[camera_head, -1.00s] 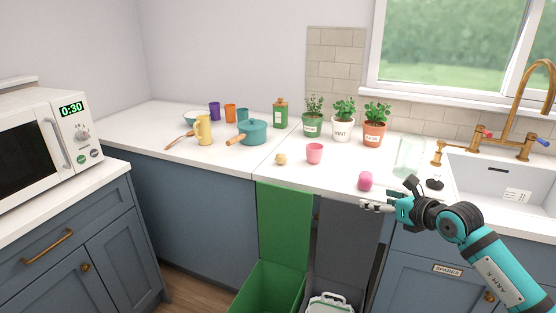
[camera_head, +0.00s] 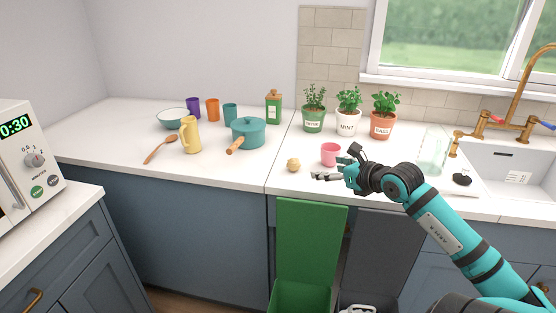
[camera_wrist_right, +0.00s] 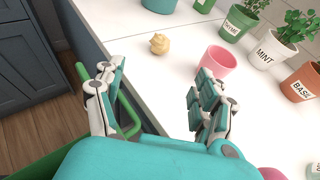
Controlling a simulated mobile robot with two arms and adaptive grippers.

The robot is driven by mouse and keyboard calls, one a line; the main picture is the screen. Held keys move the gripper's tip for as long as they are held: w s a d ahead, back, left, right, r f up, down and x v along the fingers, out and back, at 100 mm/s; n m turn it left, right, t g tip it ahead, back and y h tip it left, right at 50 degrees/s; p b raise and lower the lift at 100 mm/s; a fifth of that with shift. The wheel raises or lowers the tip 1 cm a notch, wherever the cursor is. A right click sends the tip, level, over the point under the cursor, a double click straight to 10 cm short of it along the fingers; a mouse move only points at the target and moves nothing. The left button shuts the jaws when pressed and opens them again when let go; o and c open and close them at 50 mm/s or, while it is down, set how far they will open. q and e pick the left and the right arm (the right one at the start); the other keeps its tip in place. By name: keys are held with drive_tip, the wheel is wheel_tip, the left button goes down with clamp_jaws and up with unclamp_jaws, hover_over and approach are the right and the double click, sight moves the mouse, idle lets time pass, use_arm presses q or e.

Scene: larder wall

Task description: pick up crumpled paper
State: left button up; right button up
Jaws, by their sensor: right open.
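The crumpled paper (camera_head: 293,164) is a small yellowish ball on the white counter, near its front edge. It also shows in the right wrist view (camera_wrist_right: 159,44), beyond the fingertips and between their lines. My right gripper (camera_head: 327,170) is open and empty, just right of the paper and apart from it. In the right wrist view its two fingers (camera_wrist_right: 150,90) are spread, with the counter's front edge between them. My left gripper is not in view.
A pink cup (camera_head: 330,154) stands close behind my right gripper; it also shows in the wrist view (camera_wrist_right: 216,63). A teal pot (camera_head: 249,133) is left of the paper. Potted herbs (camera_head: 347,122) stand behind. An open green bin (camera_head: 311,240) is below the counter edge.

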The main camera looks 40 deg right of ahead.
approach(298, 163)
drive_tip(key=shift+p+x, duration=0.3)
drive_tip(key=shift+x, duration=0.6)
drive_tip(key=x, duration=0.4)
drive_tip(key=shift+f, duration=0.1)
drive_tip(key=shift+p+x, duration=0.65)
drive_tip(key=shift+x, duration=1.95)
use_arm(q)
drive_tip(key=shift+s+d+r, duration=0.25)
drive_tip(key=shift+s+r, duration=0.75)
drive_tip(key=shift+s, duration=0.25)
use_arm(e)
drive_tip(key=shift+a, duration=0.1)
drive_tip(key=shift+c, duration=0.3)
drive_tip(key=c, duration=0.8)
